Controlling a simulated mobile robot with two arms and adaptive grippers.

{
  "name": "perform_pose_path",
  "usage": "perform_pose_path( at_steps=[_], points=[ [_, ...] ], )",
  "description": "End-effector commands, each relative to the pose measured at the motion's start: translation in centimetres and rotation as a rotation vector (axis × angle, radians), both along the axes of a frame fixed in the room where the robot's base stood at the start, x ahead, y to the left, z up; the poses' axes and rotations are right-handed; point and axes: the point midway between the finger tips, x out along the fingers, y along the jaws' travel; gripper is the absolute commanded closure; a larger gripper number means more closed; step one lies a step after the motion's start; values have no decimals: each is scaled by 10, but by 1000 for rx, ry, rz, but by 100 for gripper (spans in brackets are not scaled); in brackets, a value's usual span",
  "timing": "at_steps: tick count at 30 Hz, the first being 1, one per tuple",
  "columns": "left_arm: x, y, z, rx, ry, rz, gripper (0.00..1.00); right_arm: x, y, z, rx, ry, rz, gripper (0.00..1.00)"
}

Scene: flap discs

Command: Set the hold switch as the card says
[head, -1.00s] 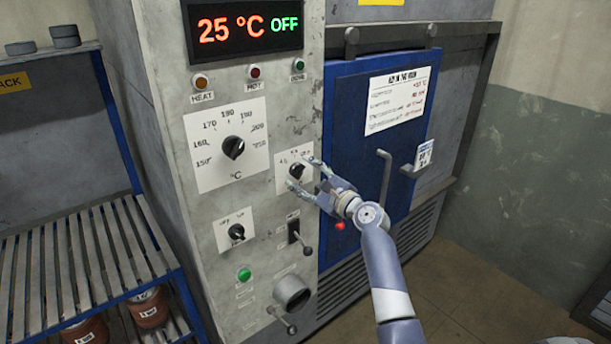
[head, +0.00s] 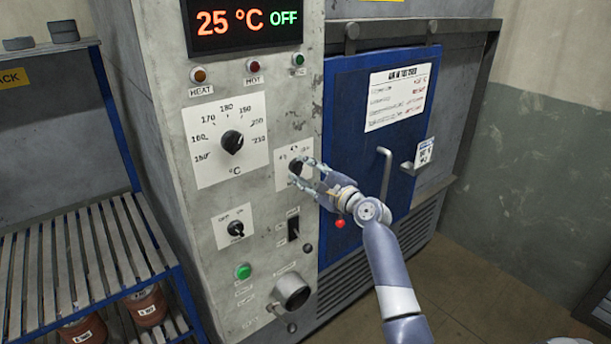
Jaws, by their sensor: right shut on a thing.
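A small black knob (head: 294,166) sits on a white marked plate (head: 281,180) on the grey oven panel; I take it for the hold switch, but its marks are too small to read. My right gripper (head: 302,171) is shut on this knob, its fingers partly covering the knob and plate. A white printed card (head: 398,98) is on the blue oven door (head: 345,130); its lines are too blurred to read. My left gripper is not in view.
A larger temperature dial (head: 232,142) is above left, under a display (head: 243,22) reading 25 °C OFF. Below are an on/off knob (head: 236,229), a black lever switch (head: 293,228), a green button (head: 243,271) and a round port (head: 292,291). A slatted rack (head: 75,265) stands left.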

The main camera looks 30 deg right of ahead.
Motion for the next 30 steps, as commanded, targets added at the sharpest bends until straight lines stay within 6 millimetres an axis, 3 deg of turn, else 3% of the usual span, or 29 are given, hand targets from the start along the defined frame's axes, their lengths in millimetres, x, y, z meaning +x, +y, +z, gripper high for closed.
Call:
perform_pose_path(
  at_steps=[30],
  points=[
    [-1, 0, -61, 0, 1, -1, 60, 0, 0, -3, -962, -76, 1, 88]
  ],
)
